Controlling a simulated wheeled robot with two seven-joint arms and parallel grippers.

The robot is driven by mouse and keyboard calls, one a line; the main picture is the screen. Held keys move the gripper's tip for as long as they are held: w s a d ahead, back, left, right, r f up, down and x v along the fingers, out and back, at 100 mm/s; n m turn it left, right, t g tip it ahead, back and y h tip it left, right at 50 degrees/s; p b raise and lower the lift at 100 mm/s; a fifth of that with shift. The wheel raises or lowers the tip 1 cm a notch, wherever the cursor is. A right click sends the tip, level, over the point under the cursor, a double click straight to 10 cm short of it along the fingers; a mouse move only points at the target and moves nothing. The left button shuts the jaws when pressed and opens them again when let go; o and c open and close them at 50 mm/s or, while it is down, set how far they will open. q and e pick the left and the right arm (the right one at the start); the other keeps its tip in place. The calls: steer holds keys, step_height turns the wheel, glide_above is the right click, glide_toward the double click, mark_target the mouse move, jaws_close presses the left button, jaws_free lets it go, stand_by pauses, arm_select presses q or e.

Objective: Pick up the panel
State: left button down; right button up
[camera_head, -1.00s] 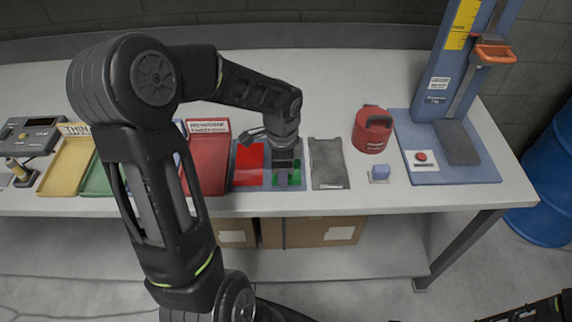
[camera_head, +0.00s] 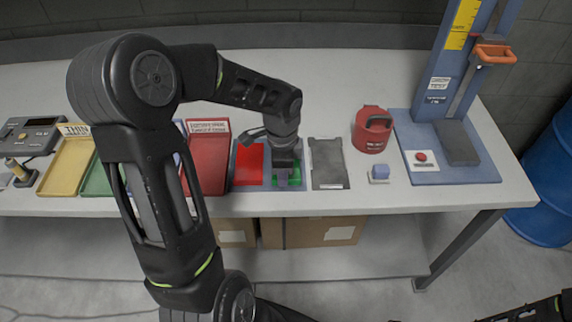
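My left gripper (camera_head: 284,178) points down over the green square (camera_head: 294,174) on a blue-grey mat (camera_head: 301,186) near the table's front edge. A small grey-purple shape shows at its fingertips; I cannot tell whether it is a finger face or a held piece, nor whether the fingers are shut. No thing is clearly marked as the panel. A flat dark grey plate (camera_head: 328,163) lies just right of the mat, apart from the gripper. My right gripper is not in view; only a dark arm part shows at the bottom right.
A red square (camera_head: 249,163) is on the mat's left half. Red (camera_head: 207,160) and yellow (camera_head: 66,165) trays stand left. The table (camera_head: 330,78) is clear behind.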

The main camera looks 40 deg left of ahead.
arm_select(q)
step_height(320, 180, up, 10)
steer(key=shift+b, duration=0.45)
stand_by(0.8)
